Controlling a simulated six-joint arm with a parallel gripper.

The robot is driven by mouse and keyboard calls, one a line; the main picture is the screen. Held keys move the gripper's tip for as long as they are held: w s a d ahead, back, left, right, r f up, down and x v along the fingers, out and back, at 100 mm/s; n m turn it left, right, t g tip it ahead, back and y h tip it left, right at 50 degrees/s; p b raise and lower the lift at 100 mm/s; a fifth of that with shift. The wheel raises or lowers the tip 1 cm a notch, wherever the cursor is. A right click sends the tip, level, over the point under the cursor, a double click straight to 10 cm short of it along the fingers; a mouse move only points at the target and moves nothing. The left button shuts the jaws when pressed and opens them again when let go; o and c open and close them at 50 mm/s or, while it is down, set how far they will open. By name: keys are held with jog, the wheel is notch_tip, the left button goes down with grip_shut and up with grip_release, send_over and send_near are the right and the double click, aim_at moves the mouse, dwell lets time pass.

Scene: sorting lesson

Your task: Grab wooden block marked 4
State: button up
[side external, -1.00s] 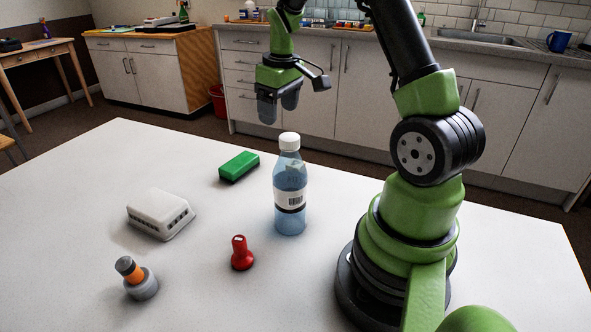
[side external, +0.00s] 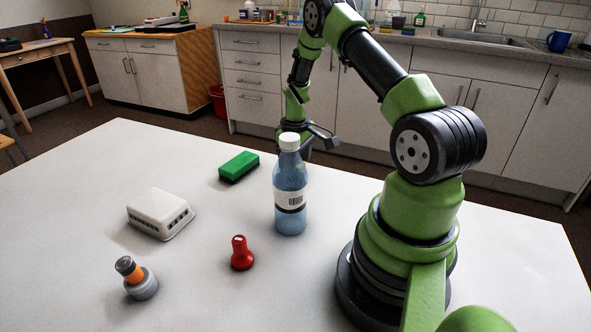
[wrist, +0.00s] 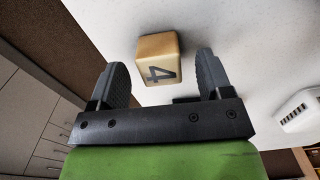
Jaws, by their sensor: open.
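The wooden block (wrist: 157,47) is a tan cube with a dark 4 on the face toward my gripper. In the wrist view it rests on the white table, between my two fingers in the picture.
A green block-like eraser (side external: 239,166), a white vented box (side external: 160,214), a red knob-shaped piece (side external: 242,254) and a grey-orange piece (side external: 138,279) stand on the table (side external: 75,200). The bottle is upright near my gripper. The table's left part is mostly clear.

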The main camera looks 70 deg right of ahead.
jog(key=shift+f, duration=0.55)
jog(key=shift+c, duration=0.2)
jog(key=c, duration=1)
jog(key=shift+o, duration=0.2)
jog(key=shift+r, duration=0.15)
